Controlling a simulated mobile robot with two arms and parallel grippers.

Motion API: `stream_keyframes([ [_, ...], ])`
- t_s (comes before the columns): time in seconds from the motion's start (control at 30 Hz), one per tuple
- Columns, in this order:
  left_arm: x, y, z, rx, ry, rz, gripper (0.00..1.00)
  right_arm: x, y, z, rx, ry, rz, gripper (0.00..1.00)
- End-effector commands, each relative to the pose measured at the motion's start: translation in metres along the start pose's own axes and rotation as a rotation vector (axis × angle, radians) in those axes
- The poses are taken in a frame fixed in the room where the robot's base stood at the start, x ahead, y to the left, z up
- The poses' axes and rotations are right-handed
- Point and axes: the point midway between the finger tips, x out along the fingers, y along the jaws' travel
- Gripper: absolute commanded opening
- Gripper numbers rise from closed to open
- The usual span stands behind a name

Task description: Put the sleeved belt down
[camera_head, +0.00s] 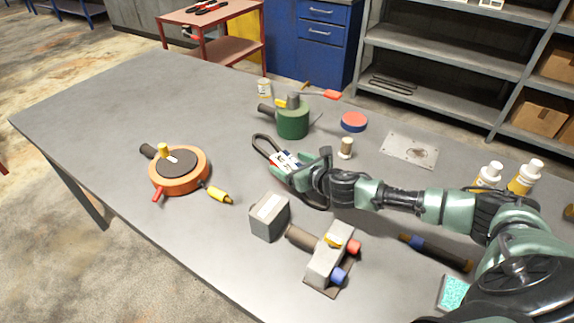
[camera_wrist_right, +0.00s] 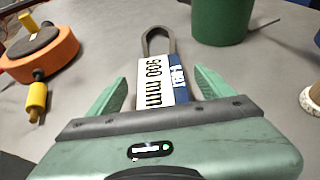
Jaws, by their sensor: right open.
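The sleeved belt is a dark loop (camera_head: 262,143) with a white and blue printed sleeve (camera_head: 284,159) around its middle. It appears to lie on the grey table (camera_head: 110,105) near the centre. In the right wrist view the sleeve (camera_wrist_right: 162,83) sits between the fingers, and the loop's far end (camera_wrist_right: 158,38) sticks out beyond them. My right gripper (camera_head: 281,164) is open around the sleeve, with its fingers (camera_wrist_right: 160,88) apart on either side. The belt's near part is partly hidden by the gripper. My left gripper is not in view.
Around the belt stand a green canister (camera_head: 293,122), an orange round part (camera_head: 180,172), a grey block assembly (camera_head: 268,217), a small spool (camera_head: 346,148) and a red-blue puck (camera_head: 354,121). Bottles (camera_head: 524,178) stand at right. Bare table lies between the orange part and the belt.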

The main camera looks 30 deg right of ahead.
Motion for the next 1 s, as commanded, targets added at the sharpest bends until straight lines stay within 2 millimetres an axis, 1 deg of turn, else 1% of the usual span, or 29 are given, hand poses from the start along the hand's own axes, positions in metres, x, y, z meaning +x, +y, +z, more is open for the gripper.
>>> stream_keyframes([
  [0.03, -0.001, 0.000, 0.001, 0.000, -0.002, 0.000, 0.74, 0.007, 0.000, 0.001, 0.003, 0.000, -0.001, 0.82],
  [0.17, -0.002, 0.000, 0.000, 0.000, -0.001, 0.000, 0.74, 0.019, 0.000, 0.000, 0.002, 0.000, 0.000, 0.82],
  [0.43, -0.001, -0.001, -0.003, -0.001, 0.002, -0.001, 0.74, 0.021, 0.000, -0.001, 0.001, 0.001, 0.000, 0.82],
  [0.47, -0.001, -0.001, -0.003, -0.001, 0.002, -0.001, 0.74, 0.021, 0.000, -0.001, 0.001, 0.001, 0.000, 0.76],
  [0.5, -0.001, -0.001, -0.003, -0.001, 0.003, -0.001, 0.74, 0.021, 0.000, -0.001, 0.001, 0.001, -0.001, 0.65],
  [0.57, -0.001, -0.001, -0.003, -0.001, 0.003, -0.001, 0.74, 0.021, 0.000, -0.001, 0.001, 0.001, -0.001, 0.48],
  [0.6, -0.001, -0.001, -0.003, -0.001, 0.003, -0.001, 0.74, 0.021, 0.000, -0.001, 0.001, 0.001, -0.001, 0.37],
  [0.67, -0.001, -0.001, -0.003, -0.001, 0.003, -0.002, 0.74, 0.021, 0.000, -0.001, 0.001, 0.001, -0.001, 0.21],
  [0.7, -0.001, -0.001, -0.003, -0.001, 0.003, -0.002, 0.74, 0.021, 0.000, -0.001, 0.001, 0.001, -0.001, 0.10],
  [0.73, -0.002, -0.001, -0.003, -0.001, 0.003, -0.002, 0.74, 0.021, -0.001, 0.000, 0.001, 0.000, -0.001, 0.06],
  [0.77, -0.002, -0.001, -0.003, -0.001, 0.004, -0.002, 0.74, 0.021, -0.001, 0.000, 0.001, 0.000, -0.001, 0.00],
  [1.0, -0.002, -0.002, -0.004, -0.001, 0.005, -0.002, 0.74, 0.020, -0.001, 0.002, 0.001, -0.001, -0.001, 0.00],
])
